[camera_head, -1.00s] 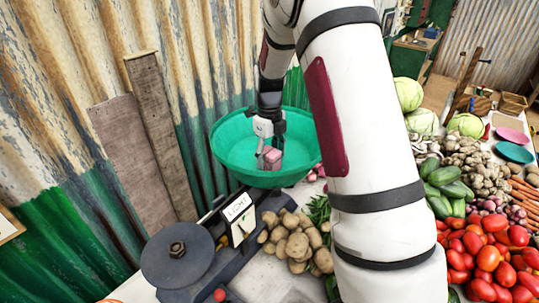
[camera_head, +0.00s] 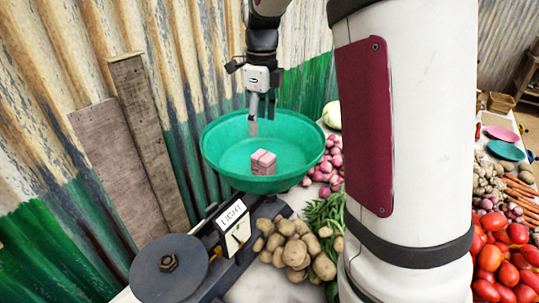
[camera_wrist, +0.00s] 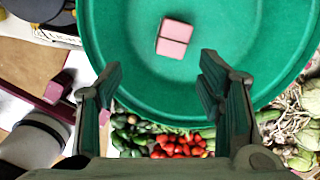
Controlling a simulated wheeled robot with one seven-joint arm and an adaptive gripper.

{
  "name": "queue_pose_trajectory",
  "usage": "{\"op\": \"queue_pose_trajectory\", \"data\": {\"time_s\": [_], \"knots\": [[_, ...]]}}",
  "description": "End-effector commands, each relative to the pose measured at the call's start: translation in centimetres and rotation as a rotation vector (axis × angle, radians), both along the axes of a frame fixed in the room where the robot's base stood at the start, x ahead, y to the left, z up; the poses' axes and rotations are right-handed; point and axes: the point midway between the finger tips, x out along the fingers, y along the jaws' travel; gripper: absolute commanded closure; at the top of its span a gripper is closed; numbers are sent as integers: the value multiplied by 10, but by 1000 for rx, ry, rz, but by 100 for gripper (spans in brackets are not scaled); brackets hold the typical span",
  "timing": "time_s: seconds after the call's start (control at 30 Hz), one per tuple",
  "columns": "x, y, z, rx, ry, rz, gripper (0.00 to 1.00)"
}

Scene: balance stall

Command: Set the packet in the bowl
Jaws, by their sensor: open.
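The packet (camera_head: 263,162) is a small pink block with a dark band around it. It lies inside the green bowl (camera_head: 225,138), on the bowl's floor, and no finger touches it. The bowl sits on top of the scale. My gripper (camera_head: 262,125) is above the bowl, apart from the packet. In the wrist view, my gripper (camera_wrist: 163,85) has its two fingers wide apart with nothing between them. The packet (camera_wrist: 174,38) shows beyond the fingertips, inside the bowl (camera_wrist: 130,85).
The dark scale (camera_head: 205,268) carries a sign reading LIGHT (camera_head: 231,215). Potatoes (camera_head: 295,250), pink onions (camera_head: 328,165) and tomatoes (camera_head: 495,262) lie around it. A corrugated wall (camera_head: 75,60) with leaning planks (camera_head: 150,140) stands close behind on the left.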

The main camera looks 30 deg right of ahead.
Motion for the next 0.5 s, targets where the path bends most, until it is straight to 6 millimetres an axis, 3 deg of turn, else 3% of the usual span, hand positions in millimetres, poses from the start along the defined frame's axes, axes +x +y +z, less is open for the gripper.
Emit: {"op": "queue_pose_trajectory", "data": {"time_s": [0.03, 0.2, 0.5], "knots": [[-13, 10, 15, -2, -31, 117, 39], [-62, 43, 49, -50, -125, 621, 39], [-157, 91, 75, -271, -243, 1523, 39]]}}
